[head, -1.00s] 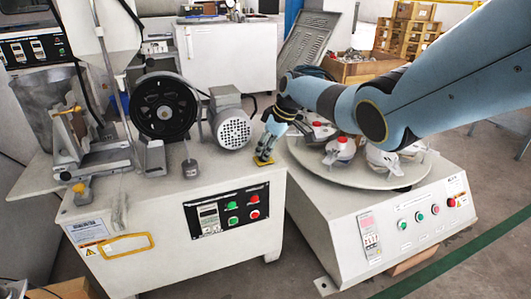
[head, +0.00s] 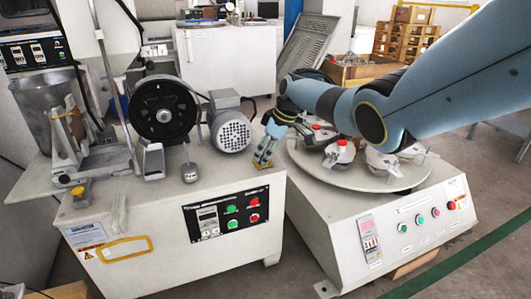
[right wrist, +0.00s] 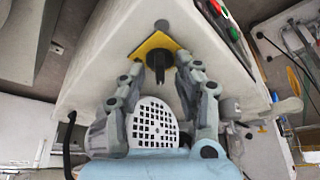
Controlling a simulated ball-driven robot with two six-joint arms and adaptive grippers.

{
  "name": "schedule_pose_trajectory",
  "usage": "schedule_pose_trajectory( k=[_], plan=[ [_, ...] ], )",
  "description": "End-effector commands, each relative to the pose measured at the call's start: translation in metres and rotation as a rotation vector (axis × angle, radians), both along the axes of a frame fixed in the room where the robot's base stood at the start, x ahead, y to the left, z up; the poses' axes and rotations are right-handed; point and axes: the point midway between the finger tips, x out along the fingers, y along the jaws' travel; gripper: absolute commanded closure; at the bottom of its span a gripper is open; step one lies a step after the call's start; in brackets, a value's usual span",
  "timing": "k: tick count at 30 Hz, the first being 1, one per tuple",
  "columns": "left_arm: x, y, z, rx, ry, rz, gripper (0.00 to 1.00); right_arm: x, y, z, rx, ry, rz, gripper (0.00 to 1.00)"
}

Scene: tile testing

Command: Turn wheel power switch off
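The wheel power switch appears to be a black knob on a yellow plate (head: 262,165) at the right corner of the left machine's top. In the right wrist view the black knob (right wrist: 159,66) stands on the yellow plate (right wrist: 150,45). My right gripper (head: 264,158) reaches down to it. In the right wrist view its fingers (right wrist: 161,72) are apart, one on each side of the knob, and I see no clear contact. The black wheel (head: 163,108) stands on the same machine. My left gripper is not in view.
A grey motor (head: 231,125) stands close left of my right gripper. A round turntable (head: 345,181) with red-capped pieces lies under my right arm. A button panel (head: 226,214) is on the left machine's front. A narrow gap separates the two machines.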

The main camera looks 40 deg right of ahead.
Motion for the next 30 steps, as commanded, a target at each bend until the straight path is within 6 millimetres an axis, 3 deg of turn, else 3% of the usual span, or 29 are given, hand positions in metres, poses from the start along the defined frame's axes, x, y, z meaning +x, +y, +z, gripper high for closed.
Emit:
schedule_pose_trajectory(
  k=[8,22,30],
  plan=[
    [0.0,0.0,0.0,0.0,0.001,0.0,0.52,-0.005,-0.005,0.015,-0.002,-0.002,-0.001,0.67],
    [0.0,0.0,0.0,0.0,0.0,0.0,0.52,-0.034,-0.023,0.098,-0.003,-0.002,0.0,0.67],
    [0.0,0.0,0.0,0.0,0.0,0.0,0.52,-0.039,-0.025,0.111,-0.001,0.001,0.0,0.67]
  ],
)
